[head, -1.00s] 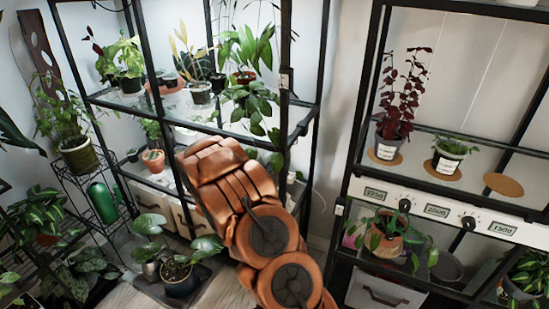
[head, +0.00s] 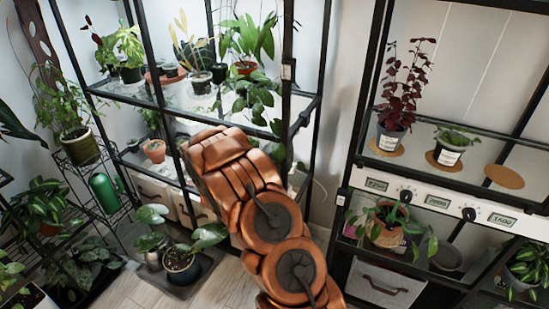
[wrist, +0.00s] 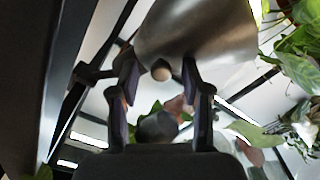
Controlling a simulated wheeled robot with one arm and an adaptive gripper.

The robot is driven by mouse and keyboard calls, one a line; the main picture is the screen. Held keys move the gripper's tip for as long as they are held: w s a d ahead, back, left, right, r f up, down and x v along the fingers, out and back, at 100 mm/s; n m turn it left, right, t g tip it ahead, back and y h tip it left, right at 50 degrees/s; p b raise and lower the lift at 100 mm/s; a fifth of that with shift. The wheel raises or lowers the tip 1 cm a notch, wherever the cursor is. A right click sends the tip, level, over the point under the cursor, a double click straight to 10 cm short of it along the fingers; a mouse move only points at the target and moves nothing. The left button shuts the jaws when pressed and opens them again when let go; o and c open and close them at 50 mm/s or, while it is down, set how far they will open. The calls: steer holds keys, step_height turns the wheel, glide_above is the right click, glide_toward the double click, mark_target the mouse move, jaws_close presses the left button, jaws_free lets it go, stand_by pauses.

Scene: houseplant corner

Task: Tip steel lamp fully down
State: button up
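The steel lamp (wrist: 195,30) shows in the wrist view as a smooth grey metal shade at the top of the picture. A small round pale knob (wrist: 161,72) shows at its lower edge. My gripper (wrist: 160,82) has its two dark fingers apart, one on each side of the knob. I cannot tell whether either finger touches the lamp. In the head view my copper arm reaches toward the left plant shelf, and I make out neither the gripper nor the lamp there.
A black-framed shelf (head: 305,120) with several potted plants stands beyond my arm. A second rack (head: 360,140) with a dial panel (head: 440,202) stands at the right. In the wrist view a dark upright (wrist: 45,80) is close on the left and leaves (wrist: 298,60) are on the right.

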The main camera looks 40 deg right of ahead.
steer(key=shift+a, duration=0.1)
steer(key=v, duration=1.2)
stand_by(0.9)
